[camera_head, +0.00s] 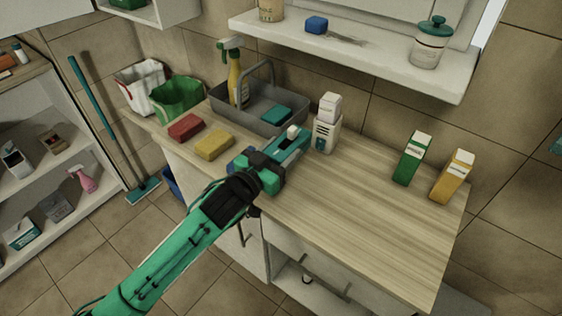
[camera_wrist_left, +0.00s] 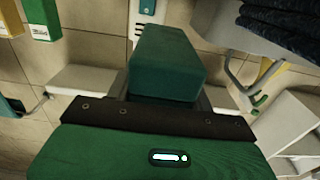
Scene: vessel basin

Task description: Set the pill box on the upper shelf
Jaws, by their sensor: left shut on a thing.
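My left gripper (camera_head: 287,150) reaches in over the counter from the lower left. It is shut on a dark green-teal box, which looks like the pill box (camera_wrist_left: 168,65); no lettering on it can be read. In the wrist view the box sticks out ahead of the gripper. In the head view it is hard to separate from the gripper's similar colour. The upper shelf (camera_head: 380,65) is a white wall ledge above and behind the gripper. My right gripper is not in view.
On the shelf stand a blue sponge (camera_head: 316,25) and a teal-lidded jar (camera_head: 430,45), with room between. A white bottle (camera_head: 327,130) stands just right of the gripper. A grey caddy (camera_head: 255,115) is behind. Green (camera_head: 412,158) and yellow (camera_head: 452,176) cartons stand at right.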

